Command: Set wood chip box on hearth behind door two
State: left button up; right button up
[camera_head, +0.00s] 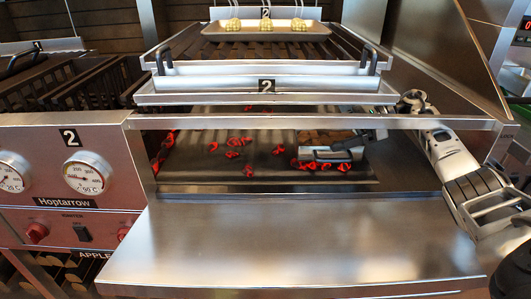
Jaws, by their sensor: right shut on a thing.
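The hearth (220,170) is a dark bed with red glowing embers behind the lowered steel door marked two, under the upper grill. My right arm reaches in from the right, and its gripper (340,150) is inside the hearth opening at the right. Whether the box touches the hearth floor cannot be told. My left gripper is not in view.
The steel door shelf (290,240) lies flat and clear in front. A steel rail (310,122) crosses above the opening. A tray (265,32) with several golden items sits on the upper grill. A control panel (70,170) with gauges stands at left.

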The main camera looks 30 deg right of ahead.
jog(key=w+a+p, duration=0.1)
jog(key=w+a, duration=0.1)
jog(key=a, duration=0.2)
jog(key=w+a, duration=0.3)
jog(key=a, duration=0.1)
jog(key=w+a+p, duration=0.1)
jog(key=w+a, duration=0.1)
jog(key=a, duration=0.1)
jog(key=shift+w+a+r+p, duration=0.1)
jog(key=shift+w+a+p, duration=0.05)
jog(key=shift+a+p, duration=0.25)
jog(key=shift+w+a, duration=0.3)
jog(key=shift+a, duration=0.2)
notch_tip(320, 180, down, 3)
jog(key=shift+f, duration=0.15)
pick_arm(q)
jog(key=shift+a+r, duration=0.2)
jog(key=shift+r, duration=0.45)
pick_arm(e)
jog(key=shift+f, duration=0.1)
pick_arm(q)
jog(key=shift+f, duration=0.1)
pick_arm(e)
jog(key=shift+f, duration=0.15)
